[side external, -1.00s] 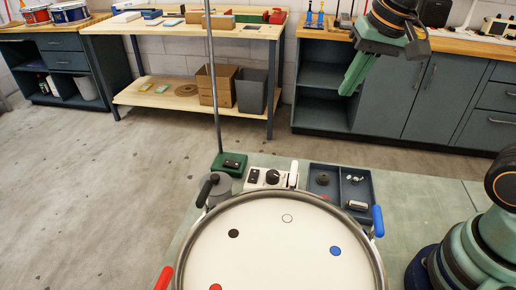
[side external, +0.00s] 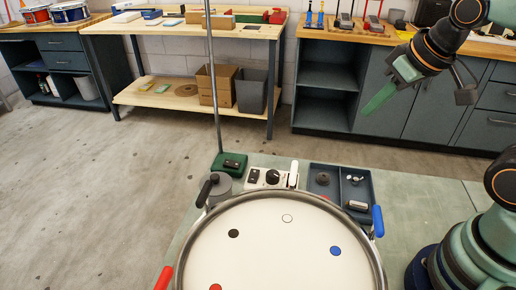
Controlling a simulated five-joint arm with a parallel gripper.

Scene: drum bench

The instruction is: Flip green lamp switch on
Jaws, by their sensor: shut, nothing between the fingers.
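The green lamp base (side external: 222,170) stands at the back left corner of the bench, with a thin grey pole rising from it out of the picture. A small black rocker switch (side external: 232,163) sits on top of the base; it is too small to tell which way it is tipped. My gripper (side external: 370,109) hangs in the air at the upper right, well above and to the right of the base. Its green fingers are shut, point down and left, and hold nothing.
A round white drum (side external: 280,250) with coloured dots fills the bench front. Behind it stand a grey lidded pot (side external: 220,188), a white control box (side external: 266,178) with a knob and upright white lever, and a blue-grey tray (side external: 340,192) of small parts. Space above the bench is mostly free.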

